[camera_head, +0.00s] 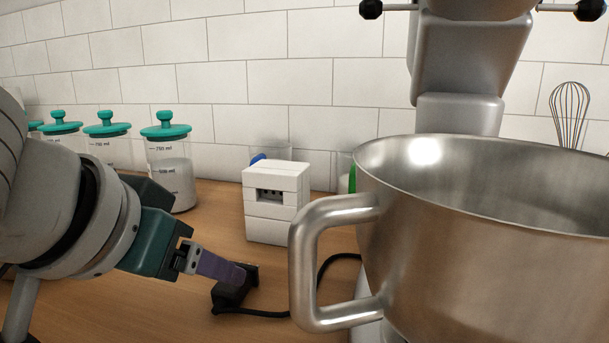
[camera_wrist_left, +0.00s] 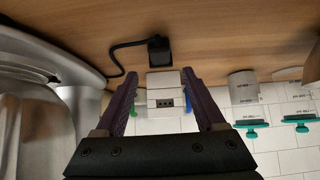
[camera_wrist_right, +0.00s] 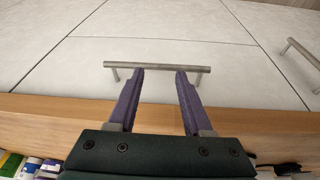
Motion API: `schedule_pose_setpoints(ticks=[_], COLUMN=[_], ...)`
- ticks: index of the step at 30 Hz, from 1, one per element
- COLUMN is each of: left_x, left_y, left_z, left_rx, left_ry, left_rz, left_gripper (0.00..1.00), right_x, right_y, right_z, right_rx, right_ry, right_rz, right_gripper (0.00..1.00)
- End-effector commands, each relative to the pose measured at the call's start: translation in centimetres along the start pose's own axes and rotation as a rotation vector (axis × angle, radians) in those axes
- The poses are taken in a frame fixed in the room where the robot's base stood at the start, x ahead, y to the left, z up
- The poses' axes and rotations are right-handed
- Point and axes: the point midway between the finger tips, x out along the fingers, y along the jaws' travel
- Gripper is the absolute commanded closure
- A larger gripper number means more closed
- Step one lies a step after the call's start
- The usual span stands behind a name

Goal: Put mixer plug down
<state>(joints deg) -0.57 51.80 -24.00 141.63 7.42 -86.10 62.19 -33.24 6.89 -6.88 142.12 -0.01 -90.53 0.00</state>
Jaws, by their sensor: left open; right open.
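The black mixer plug (camera_head: 232,291) is on the wooden counter, with its black cord running right towards the mixer. My left gripper (camera_head: 248,270) is open, its purple fingers right by the plug in the head view and partly overlapping it. In the left wrist view, the plug (camera_wrist_left: 159,50) shows beyond the open fingertips (camera_wrist_left: 160,76), apart from both fingers. The white socket box (camera_head: 273,212) stands behind the plug; its socket face also shows in the left wrist view (camera_wrist_left: 165,103). My right gripper (camera_wrist_right: 159,73) is open and empty in front of a drawer handle.
The large steel mixer bowl (camera_head: 480,270) with its thick handle (camera_head: 303,262) fills the right. Glass jars with teal lids (camera_head: 168,165) stand at the back left. A whisk (camera_head: 569,112) is at the far right. A metal drawer handle (camera_wrist_right: 158,66) is near my right fingertips.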

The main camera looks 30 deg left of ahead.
Motion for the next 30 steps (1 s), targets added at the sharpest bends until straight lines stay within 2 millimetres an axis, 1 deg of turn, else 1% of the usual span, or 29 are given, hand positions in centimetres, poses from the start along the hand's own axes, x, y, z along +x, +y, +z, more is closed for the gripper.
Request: schedule_pose_setpoints(ticks=[1,6,9,12,17,20,23,27,30], left_x=[-1.6,-4.1,-5.0,-5.6,-6.0,-6.0,-6.3,-7.2,-8.0], left_y=[0.0,0.0,0.0,0.0,0.1,0.8,1.6,2.6,3.0], left_z=[-0.6,-0.5,-0.4,-0.3,0.2,1.8,4.5,8.8,11.1], left_rx=[0.002,0.000,-0.001,-0.001,0.004,0.041,0.113,0.229,0.295], left_ry=[-0.007,-0.005,-0.004,-0.003,-0.010,-0.063,-0.162,-0.318,-0.401], left_rz=[0.001,0.001,-0.001,-0.001,0.001,0.009,0.028,0.083,0.130], left_gripper=[0.29,0.29,0.29,0.29,0.29,0.29,0.29,0.29,0.29], right_x=[-2.1,-5.0,-6.3,-7.1,-7.5,-7.5,-7.5,-7.5,-7.5], right_y=[0.1,0.2,0.2,0.2,0.3,0.3,0.2,0.2,0.3], right_z=[-0.7,-1.6,-2.0,-2.3,-2.4,-2.4,-2.4,-2.4,-2.4], right_rx=[0.000,0.000,0.000,0.000,0.000,0.000,0.001,0.001,0.001], right_ry=[0.000,0.000,0.000,0.000,0.000,0.000,0.000,0.000,0.000], right_rz=[0.000,0.000,0.000,0.000,0.000,0.000,-0.001,0.000,0.000], right_gripper=[0.50,0.50,0.50,0.50,0.50,0.50,0.50,0.50,0.50])
